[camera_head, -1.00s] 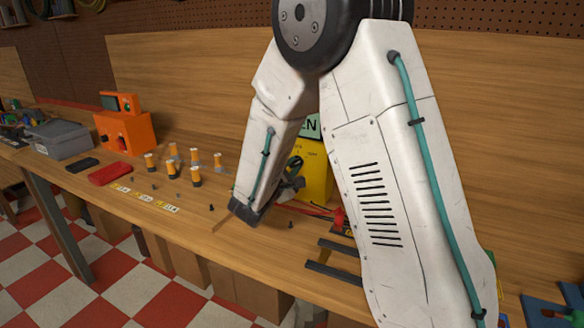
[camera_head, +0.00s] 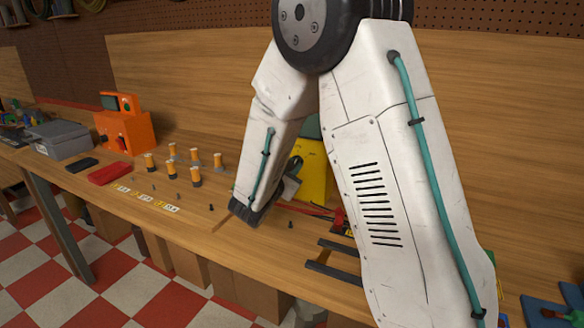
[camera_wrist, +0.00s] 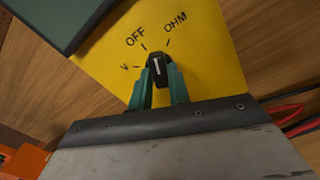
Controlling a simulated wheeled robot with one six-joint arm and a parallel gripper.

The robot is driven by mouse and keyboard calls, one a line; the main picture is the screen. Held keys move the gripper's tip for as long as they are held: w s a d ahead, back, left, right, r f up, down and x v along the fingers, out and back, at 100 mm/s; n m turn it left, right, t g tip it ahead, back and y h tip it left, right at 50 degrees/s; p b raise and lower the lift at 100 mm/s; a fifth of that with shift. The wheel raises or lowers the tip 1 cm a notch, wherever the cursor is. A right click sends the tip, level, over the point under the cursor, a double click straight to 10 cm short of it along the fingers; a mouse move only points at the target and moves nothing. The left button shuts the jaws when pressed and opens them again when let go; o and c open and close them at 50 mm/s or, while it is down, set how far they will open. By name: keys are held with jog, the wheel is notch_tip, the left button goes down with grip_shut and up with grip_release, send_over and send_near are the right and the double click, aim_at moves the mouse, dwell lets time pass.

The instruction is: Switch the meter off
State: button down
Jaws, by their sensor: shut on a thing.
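The yellow meter (camera_wrist: 205,65) fills the top of the wrist view and is partly hidden behind my arm in the head view (camera_head: 313,172). Its face has V, OFF and OHM marks around a black knob (camera_wrist: 157,62) with a white pointer line. The line points up, seemingly between the OFF and OHM ticks; I cannot tell exactly. The meter's screen (camera_wrist: 62,18) is dark green, with no writing visible. My gripper (camera_wrist: 158,76) has its teal fingers on both sides of the knob, shut on it.
An orange device (camera_head: 123,130), a red case (camera_head: 110,174), a grey box (camera_head: 60,140) and several orange-capped cylinders (camera_head: 172,172) stand on the bench to the left. Small dark pegs and number labels lie in front. Red leads (camera_head: 318,211) and dark bars (camera_head: 335,260) lie right of my gripper.

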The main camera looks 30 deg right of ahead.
jog(key=shift+r+n, duration=0.1)
jog(key=shift+n, duration=2.1)
jog(key=c, duration=1.3)
grip_release()
jog(key=v, duration=0.7)
jog(key=shift+s+a, duration=0.15)
jog(key=shift+a, duration=0.25)
